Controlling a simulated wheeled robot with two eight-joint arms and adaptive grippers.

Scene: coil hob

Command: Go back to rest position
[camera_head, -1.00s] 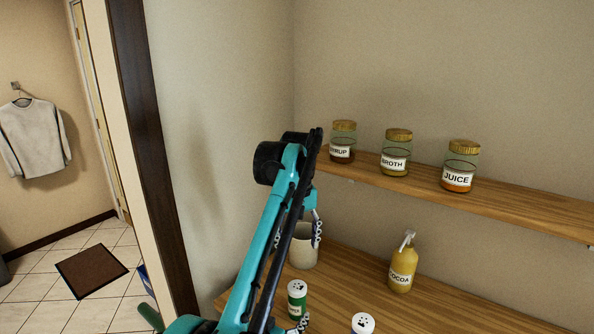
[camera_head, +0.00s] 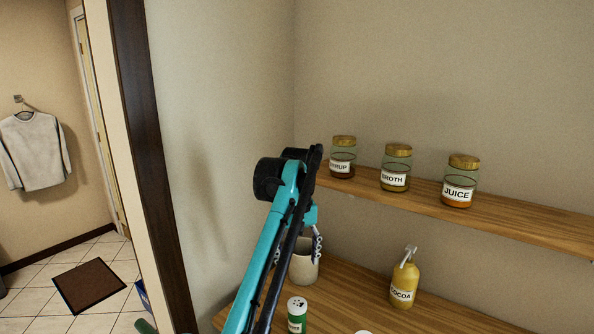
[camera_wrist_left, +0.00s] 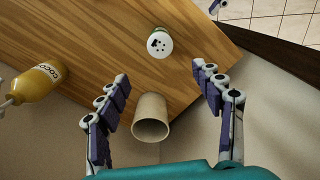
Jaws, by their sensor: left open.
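My left arm comes in from the left in the head view, and its left gripper (camera_head: 297,250) hangs open near a pale mug (camera_head: 304,266) on the wooden counter. In the left wrist view the open fingers (camera_wrist_left: 160,78) are spread wide, with the mug (camera_wrist_left: 150,118) in the picture between them. I cannot tell how far the gripper is from the mug. Nothing is held. My right gripper is not in view.
A green shaker (camera_head: 297,318) and a yellow cocoa bottle (camera_head: 404,285) stand on the counter (camera_head: 350,300). The upper shelf (camera_head: 520,211) holds syrup (camera_head: 343,157), broth (camera_head: 396,168) and juice (camera_head: 460,182) jars. A wall (camera_head: 215,150) is close on the left.

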